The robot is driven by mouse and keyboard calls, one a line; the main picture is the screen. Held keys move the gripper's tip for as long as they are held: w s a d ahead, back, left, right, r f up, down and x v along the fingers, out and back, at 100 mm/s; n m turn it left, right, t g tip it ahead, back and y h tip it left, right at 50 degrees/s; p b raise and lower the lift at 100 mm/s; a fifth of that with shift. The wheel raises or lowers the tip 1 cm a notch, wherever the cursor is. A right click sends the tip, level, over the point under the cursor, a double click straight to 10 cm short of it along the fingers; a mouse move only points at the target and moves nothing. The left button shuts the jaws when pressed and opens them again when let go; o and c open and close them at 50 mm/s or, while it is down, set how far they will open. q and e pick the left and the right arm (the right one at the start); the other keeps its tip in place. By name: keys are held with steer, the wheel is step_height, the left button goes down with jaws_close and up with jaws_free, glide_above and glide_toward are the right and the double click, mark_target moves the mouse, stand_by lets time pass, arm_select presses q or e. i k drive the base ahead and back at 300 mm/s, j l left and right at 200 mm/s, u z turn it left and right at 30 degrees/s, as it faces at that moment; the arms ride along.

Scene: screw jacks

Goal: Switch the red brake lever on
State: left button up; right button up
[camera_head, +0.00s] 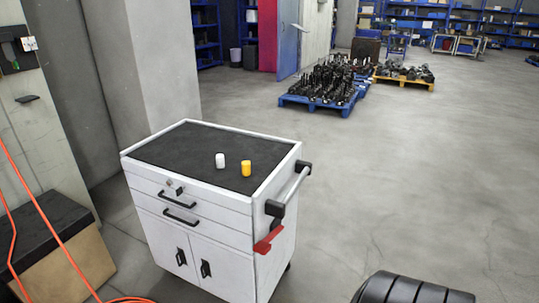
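The red brake lever (268,240) sits low on the right side of a white tool cart (220,208), below the cart's grey push handle (289,190). It sticks out from the side panel near the front right corner. Whether it is on or off I cannot tell. Neither of my grippers shows in the head view.
A white cylinder (220,160) and a yellow one (246,168) stand on the cart's black top. A cardboard box (75,268) and orange cable (50,228) lie at the left by the wall. Open floor (420,190) lies right; loaded pallets (322,103) stand farther back.

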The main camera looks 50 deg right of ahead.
mark_target(263, 247)
steer(key=z, duration=1.4)
